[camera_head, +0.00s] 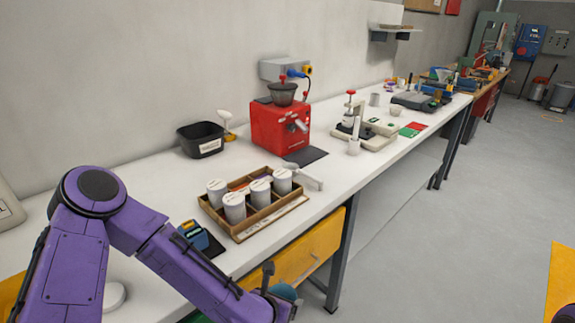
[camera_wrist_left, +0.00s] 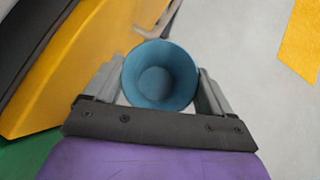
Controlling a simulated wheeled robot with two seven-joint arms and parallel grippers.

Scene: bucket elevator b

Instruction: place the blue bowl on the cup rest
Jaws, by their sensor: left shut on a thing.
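The blue bowl (camera_wrist_left: 160,77) sits between the two grey fingers of my left gripper (camera_wrist_left: 157,88) in the left wrist view, its open mouth facing the camera. In the head view the bowl (camera_head: 285,292) shows small and partly hidden at the bottom, beside the left gripper (camera_head: 276,288), off the bench's front edge. The gripper is shut on it. A dark flat plate (camera_head: 310,156) lies in front of the red machine (camera_head: 278,126) on the bench; I cannot tell for sure whether it is the cup rest. My right gripper is not in view.
A wooden tray (camera_head: 270,218) with several white canisters stands between my left arm and the red machine. A black bin (camera_head: 200,140) stands behind it, and a white-and-beige device (camera_head: 365,134) further right. A yellow drawer front (camera_head: 300,258) is below the bench. Floor at right is mostly clear.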

